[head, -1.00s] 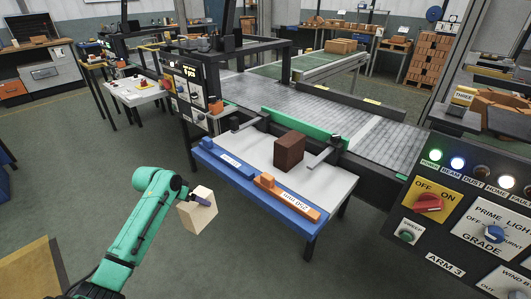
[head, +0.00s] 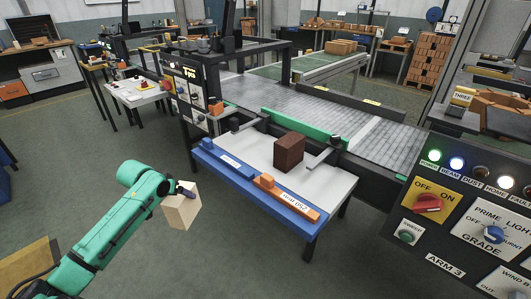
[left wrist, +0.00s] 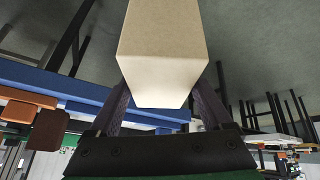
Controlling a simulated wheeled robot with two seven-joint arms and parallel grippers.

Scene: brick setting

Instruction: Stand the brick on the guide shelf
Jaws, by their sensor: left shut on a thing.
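My left gripper (head: 186,190) is shut on a pale cream brick (head: 181,213). It holds the brick in the air, to the left of the white-topped shelf (head: 245,160) and apart from it. In the left wrist view the cream brick (left wrist: 160,45) sits between the two dark fingers and hides part of what is behind it. A dark brown brick (head: 289,152) stands on the shelf near its back, by the green guide bar (head: 300,130). It also shows in the left wrist view (left wrist: 47,130). My right gripper is not in view.
A blue rail (head: 225,172) with orange blocks (head: 287,196) runs along the shelf's front edge. Metal arms reach over the shelf's back. The roller conveyor (head: 300,100) lies behind. A control panel (head: 465,215) stands at the right. The floor between is clear.

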